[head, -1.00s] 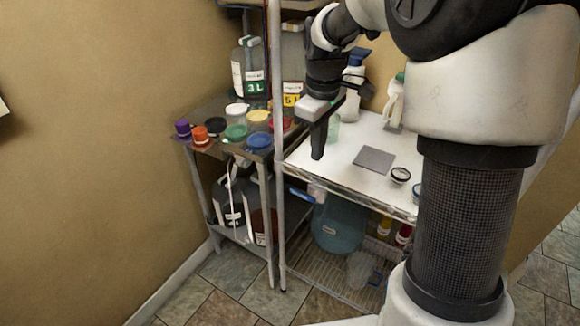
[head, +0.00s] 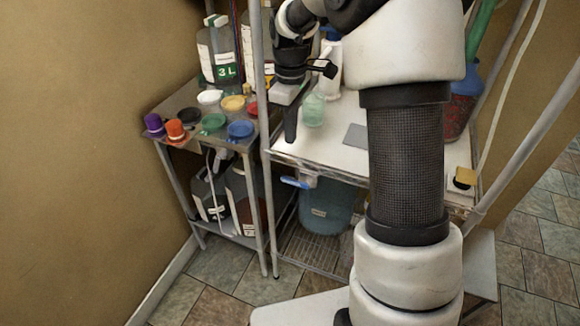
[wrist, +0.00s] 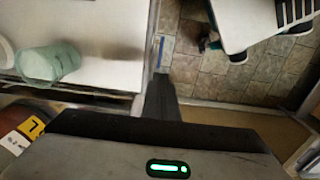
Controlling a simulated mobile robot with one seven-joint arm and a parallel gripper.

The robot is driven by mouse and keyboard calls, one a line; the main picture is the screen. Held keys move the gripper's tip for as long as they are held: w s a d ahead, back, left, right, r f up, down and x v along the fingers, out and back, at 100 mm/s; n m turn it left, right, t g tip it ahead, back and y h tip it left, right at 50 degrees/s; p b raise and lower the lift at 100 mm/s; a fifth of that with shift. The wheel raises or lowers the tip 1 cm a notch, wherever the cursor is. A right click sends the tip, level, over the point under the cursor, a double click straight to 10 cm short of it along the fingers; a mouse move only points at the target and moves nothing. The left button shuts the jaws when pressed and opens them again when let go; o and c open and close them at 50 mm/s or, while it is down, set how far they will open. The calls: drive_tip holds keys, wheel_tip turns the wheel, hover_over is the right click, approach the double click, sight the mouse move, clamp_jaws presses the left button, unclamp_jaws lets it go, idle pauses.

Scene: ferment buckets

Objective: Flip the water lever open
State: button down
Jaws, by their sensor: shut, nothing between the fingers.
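The blue water lever (head: 297,182) sits on a white tap fitting (head: 307,175) just below the front edge of the white shelf, by the teal bucket (head: 318,208). My gripper (head: 290,137) points down above the front left corner of that shelf, higher than the lever in the head view and apart from it. Its fingers are shut with nothing between them. In the wrist view, the dark shut fingers (wrist: 160,85) show at the centre, and a narrow blue strip (wrist: 160,50) beyond the tips may be the lever.
A green translucent cup (head: 313,110) stands on the shelf (head: 325,150) close to my gripper. A side table with several coloured lids (head: 240,129) stands to the left, beyond a metal post (head: 262,120). Tiled floor (head: 215,290) lies open in front.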

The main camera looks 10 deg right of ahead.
sight(285, 177)
wheel_tip(285, 177, down, 14)
drive_tip(key=shift+b, duration=0.5)
drive_tip(key=shift+w+a+f+g+h, duration=0.2)
drive_tip(key=shift+g+h, duration=0.1)
drive_tip(key=shift+h, duration=0.1)
idle(0.3)
drive_tip(key=shift+a+f, duration=0.1)
drive_tip(key=shift+f, duration=0.15)
drive_tip(key=shift+w+a+f+b, duration=0.15)
drive_tip(key=shift+w+a+f, duration=0.1)
drive_tip(key=shift+f, duration=0.35)
drive_tip(key=shift+w+a+f+b, duration=0.1)
drive_tip(key=shift+a+f+b, duration=0.1)
drive_tip(key=shift+f, duration=0.4)
drive_tip(key=shift+f+b, duration=0.55)
drive_tip(key=shift+f, duration=0.85)
